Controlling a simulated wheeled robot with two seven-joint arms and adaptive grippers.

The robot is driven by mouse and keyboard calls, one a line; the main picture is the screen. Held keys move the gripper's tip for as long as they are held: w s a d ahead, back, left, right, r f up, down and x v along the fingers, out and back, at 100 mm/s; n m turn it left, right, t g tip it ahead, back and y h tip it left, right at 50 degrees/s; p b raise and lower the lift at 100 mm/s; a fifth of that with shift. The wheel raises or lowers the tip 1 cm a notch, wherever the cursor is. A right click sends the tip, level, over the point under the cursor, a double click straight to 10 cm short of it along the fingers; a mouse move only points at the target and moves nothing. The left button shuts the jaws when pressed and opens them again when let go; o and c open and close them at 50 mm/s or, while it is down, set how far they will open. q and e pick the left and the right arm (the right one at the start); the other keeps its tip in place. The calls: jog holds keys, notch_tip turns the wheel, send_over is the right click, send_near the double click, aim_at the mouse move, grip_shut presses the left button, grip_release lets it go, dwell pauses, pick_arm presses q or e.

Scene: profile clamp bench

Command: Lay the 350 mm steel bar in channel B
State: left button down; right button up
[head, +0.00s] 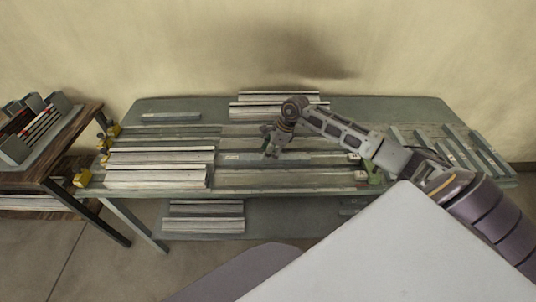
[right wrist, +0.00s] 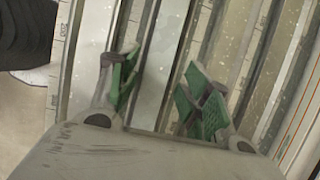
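My right gripper (head: 271,150) is over the middle of the bench, reaching in from the right. In the right wrist view its green-padded fingers (right wrist: 160,92) are apart. A smooth grey metal bar (right wrist: 163,55) runs lengthwise between them, with a gap showing at the fingers. In the head view a flat grey bar (head: 243,157) with a small pale label lies by the gripper in the channelled bed. Its length and the channel letters are too small to read. My left gripper is in neither view.
Pale profiles (head: 158,175) fill the bench's left part. More profiles (head: 275,98) lie at the back. Several grey bars (head: 455,150) lie at the right end. Yellow clamps (head: 83,178) line the left edge. A side table (head: 75,155) holds a rack (head: 15,150).

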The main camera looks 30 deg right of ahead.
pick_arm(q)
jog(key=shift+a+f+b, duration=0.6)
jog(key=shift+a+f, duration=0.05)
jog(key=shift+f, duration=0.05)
pick_arm(e)
jog(key=v, duration=1)
jog(key=shift+r, duration=0.35)
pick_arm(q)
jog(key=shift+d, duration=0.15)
pick_arm(e)
jog(key=shift+s+d, duration=0.1)
jog(key=shift+d, duration=0.05)
